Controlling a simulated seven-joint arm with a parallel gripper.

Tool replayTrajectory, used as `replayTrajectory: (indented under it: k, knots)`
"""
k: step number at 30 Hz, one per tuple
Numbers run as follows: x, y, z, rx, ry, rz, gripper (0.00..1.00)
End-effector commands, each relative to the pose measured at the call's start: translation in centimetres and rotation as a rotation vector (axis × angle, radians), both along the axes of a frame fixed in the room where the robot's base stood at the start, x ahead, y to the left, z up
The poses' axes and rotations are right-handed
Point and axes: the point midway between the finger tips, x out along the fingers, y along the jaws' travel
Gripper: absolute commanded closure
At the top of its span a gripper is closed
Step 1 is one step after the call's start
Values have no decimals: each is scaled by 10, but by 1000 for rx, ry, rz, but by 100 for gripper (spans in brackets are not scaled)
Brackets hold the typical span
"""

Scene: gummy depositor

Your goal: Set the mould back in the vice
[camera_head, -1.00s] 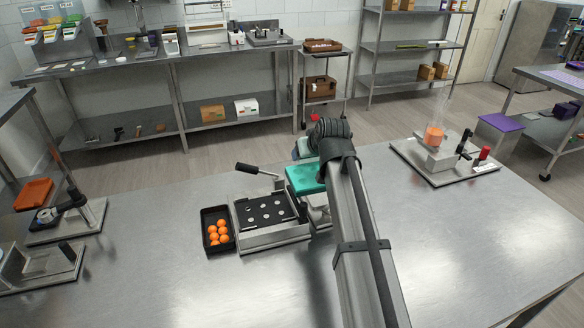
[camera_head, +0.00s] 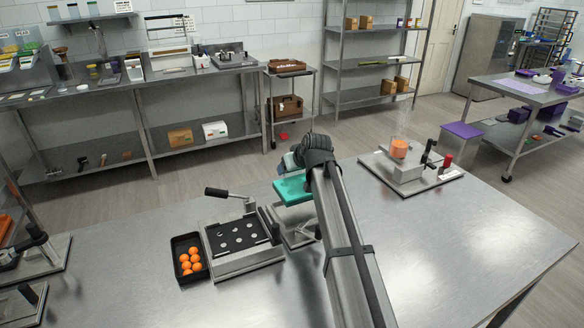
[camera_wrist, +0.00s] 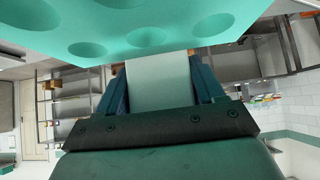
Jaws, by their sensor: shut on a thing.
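The mould is a teal block (camera_head: 293,188), with round hollows in the face seen in the wrist view (camera_wrist: 150,35). My gripper (camera_wrist: 157,85) is shut on a pale tab at the mould's edge. In the head view my arm partly hides the gripper. The mould appears held above a grey metal fixture (camera_head: 296,222), perhaps the vice, whose right part is hidden by my arm. I cannot tell the gap between them. Left of it stands a metal frame (camera_head: 250,262) with a black plate (camera_head: 237,237) bearing pale discs.
A black tray (camera_head: 187,278) of orange balls stands left of the frame. A black-gripped lever (camera_head: 216,192) sticks up behind it. A metal stand with an orange pot (camera_head: 399,148) is at the back right. The table (camera_head: 470,255) is clear at front right.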

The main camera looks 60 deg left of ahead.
Motion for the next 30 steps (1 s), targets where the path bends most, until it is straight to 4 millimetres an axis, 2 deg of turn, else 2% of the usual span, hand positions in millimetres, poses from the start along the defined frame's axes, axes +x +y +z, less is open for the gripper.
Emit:
replayTrajectory:
  k: [8,21,30]
  knots:
    - [0,0,-14,1,0,0,87]
    - [0,0,-53,-1,0,0,87]
    - [0,0,-61,1,0,0,87]
